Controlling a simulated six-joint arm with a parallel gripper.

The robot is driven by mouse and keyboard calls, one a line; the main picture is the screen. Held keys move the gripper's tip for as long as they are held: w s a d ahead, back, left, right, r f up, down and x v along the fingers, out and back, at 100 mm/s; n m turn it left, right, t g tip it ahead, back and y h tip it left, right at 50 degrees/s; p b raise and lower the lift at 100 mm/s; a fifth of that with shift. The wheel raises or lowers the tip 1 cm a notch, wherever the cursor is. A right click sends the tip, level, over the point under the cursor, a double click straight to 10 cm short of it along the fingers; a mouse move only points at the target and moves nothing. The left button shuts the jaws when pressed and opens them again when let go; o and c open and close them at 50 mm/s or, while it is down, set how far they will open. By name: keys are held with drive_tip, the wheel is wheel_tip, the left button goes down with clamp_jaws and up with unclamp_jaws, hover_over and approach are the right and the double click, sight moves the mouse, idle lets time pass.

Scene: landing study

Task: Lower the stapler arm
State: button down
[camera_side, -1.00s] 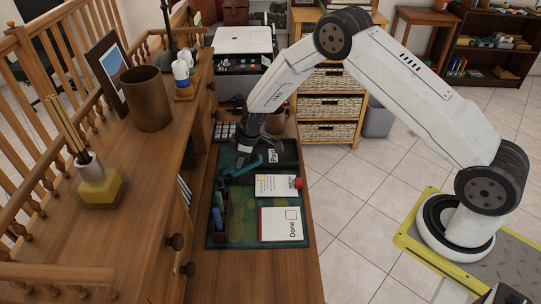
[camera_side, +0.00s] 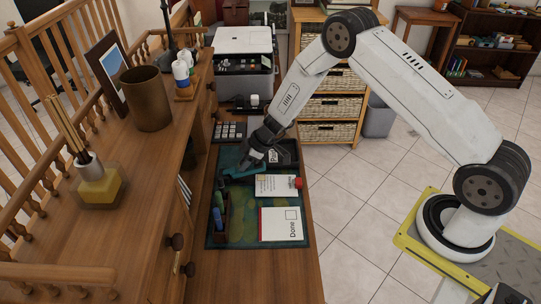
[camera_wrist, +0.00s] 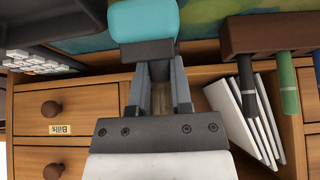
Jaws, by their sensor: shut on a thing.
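A teal stapler (camera_side: 234,174) lies on the patterned desk mat (camera_side: 240,238) at its left side. In the side view its upper arm lies low, nearly flat; its far end is partly hidden by my gripper. My gripper (camera_side: 247,160) reaches down to the stapler from the upper right, with its jaws closed there. In the wrist view, the teal end of the stapler (camera_wrist: 143,20) with a dark grey part under it sits at the tips of my gripper (camera_wrist: 157,65). The stapler's base cannot be made out clearly.
A pen holder (camera_side: 219,226) stands just in front of the stapler. A keypad (camera_side: 230,131) is behind. The raised wooden shelf (camera_side: 150,200) borders the left.

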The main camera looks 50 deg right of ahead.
drive_tip(key=shift+s+d+f+t+y, duration=0.2)
drive_tip(key=shift+f+t+y, duration=0.3)
drive_tip(key=shift+t+y, duration=0.05)
drive_tip(key=shift+s+d+f+t+y, duration=0.15)
drive_tip(key=shift+s+f+t+y, duration=0.05)
drive_tip(key=shift+f+t+y, duration=0.35)
drive_tip(key=shift+f, duration=0.1)
idle(0.4)
drive_tip(key=c, duration=0.5)
unclamp_jaws()
drive_tip(key=shift+v, duration=3.9)
drive_tip(key=shift+s, duration=0.1)
